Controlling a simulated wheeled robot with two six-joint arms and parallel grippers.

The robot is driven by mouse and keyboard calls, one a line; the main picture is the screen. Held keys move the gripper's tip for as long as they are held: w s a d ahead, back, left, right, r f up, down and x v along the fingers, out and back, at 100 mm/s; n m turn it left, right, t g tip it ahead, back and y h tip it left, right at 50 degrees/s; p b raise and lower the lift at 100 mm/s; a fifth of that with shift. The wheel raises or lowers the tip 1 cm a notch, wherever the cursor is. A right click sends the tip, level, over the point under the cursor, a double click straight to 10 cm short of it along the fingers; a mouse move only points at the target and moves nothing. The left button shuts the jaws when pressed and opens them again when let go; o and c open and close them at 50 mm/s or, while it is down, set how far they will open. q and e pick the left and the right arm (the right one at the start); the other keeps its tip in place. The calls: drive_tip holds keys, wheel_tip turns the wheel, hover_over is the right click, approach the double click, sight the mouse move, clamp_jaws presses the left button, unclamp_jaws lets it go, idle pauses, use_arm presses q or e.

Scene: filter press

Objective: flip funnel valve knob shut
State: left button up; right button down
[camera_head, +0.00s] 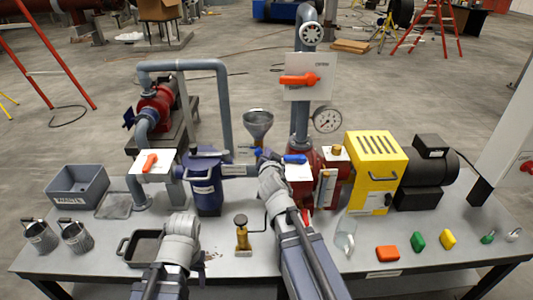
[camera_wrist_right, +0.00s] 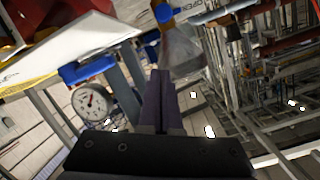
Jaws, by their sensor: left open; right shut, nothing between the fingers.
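A small blue knob (camera_head: 257,152) shows just below the funnel, partly hidden by my right gripper. In the right wrist view the funnel (camera_wrist_right: 183,50) is beyond the fingertips, with a blue knob (camera_wrist_right: 163,13) by its narrow end. My right gripper (camera_head: 264,160) is close to the knob; whether they touch is unclear. Its fingers (camera_wrist_right: 161,85) are shut and empty. My left gripper (camera_head: 183,222) is low over the table's front, open, its fingertips hard to make out.
A blue lever (camera_head: 295,159) on a white plate sits just right of my right gripper. Left are the blue filter vessel (camera_head: 207,190) and an orange lever (camera_head: 150,162). A brass bottle-like item (camera_head: 242,235) stands between my arms. A black tray (camera_head: 143,247) lies beside my left arm.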

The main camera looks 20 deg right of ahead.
drive_tip(key=w+f+b, duration=0.5)
drive_tip(key=w, duration=0.4)
drive_tip(key=shift+w+d+f, duration=0.25)
drive_tip(key=shift+d+f, duration=0.05)
drive_tip(key=shift+d, duration=0.05)
wheel_tip(320, 180, down, 4)
drive_tip(key=b, duration=0.4)
drive_tip(key=shift+r, duration=0.35)
